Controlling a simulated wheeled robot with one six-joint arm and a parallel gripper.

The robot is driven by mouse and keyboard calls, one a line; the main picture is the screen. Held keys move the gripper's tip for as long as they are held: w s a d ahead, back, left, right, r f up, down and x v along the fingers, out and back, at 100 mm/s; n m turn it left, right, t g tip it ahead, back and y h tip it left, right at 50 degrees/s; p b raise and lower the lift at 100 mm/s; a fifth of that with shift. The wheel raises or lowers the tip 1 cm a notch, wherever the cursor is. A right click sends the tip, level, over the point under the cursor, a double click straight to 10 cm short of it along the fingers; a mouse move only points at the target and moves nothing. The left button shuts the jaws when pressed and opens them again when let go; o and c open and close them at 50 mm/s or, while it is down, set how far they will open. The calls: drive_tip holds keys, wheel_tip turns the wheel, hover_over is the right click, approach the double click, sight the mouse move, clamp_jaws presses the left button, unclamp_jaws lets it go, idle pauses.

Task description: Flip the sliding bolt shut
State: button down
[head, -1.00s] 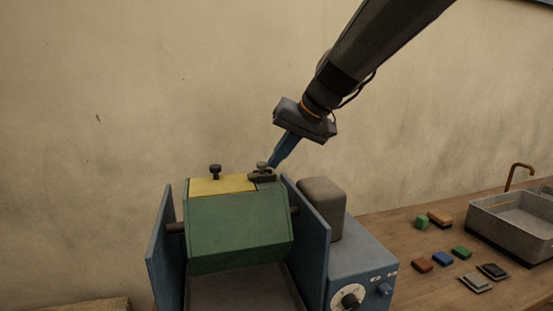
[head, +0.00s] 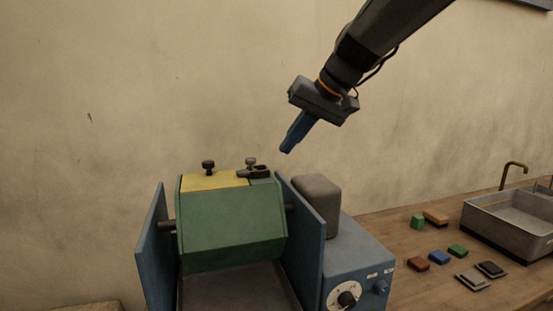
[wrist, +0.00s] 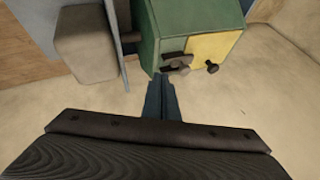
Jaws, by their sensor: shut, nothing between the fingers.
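The sliding bolt (head: 259,173) is a dark bar in a bracket with an upright knob (head: 250,162). It sits on top of the green drum (head: 231,226), beside the yellow lid (head: 207,182). Its left end seems to reach over the lid's edge; whether it is fully across I cannot tell. It also shows in the wrist view (wrist: 180,60). My gripper (head: 286,150), with blue fingers, is shut and empty, up and to the right of the bolt and apart from it. In the wrist view my fingertips (wrist: 161,80) show just beside the bolt.
A second dark knob (head: 208,167) stands on the yellow lid. Blue side plates (head: 303,228) flank the drum, and a grey rounded housing (head: 318,203) stands at right. Several small blocks and a grey sink (head: 510,222) are on the bench.

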drive_tip(key=b+v, duration=0.1)
drive_tip(key=v, duration=0.5)
drive_tip(key=shift+d, duration=0.2)
drive_tip(key=shift+r, duration=0.1)
